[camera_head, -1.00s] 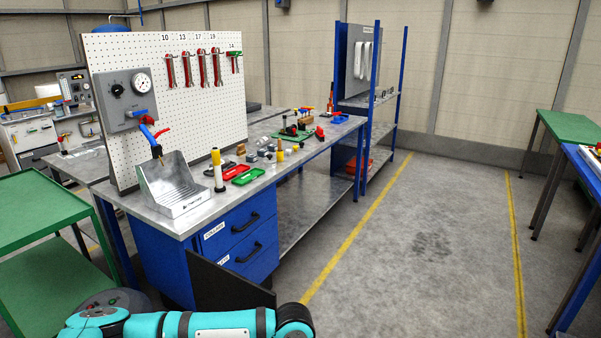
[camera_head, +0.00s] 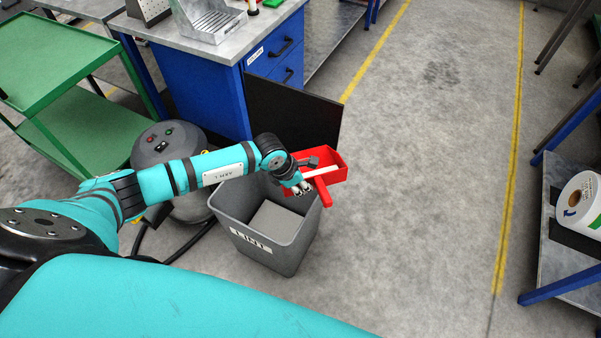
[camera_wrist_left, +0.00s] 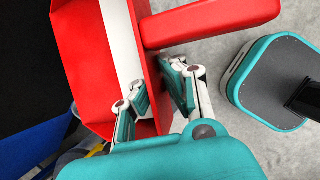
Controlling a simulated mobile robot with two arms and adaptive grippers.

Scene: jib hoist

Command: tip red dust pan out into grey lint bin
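The red dust pan (camera_head: 333,174) is above the far right part of the grey lint bin (camera_head: 262,240), with its handle (camera_head: 323,192) pointing towards me. My left gripper (camera_head: 300,187) is shut on the pan's wall beside the handle. In the left wrist view the fingers (camera_wrist_left: 155,92) sit on either side of the red wall of the pan (camera_wrist_left: 85,60), and the handle (camera_wrist_left: 215,24) runs off to the right. A pale strip lies along the pan; I cannot tell if dust is in it. The bin stands upright, open, its front marked LINT. My right gripper is out of view.
A dark upright panel (camera_head: 290,112) stands just behind the bin and pan. A grey round machine (camera_head: 170,150) with a hose is left of the bin. The blue workbench (camera_head: 200,85) and green cart (camera_head: 60,60) are behind.

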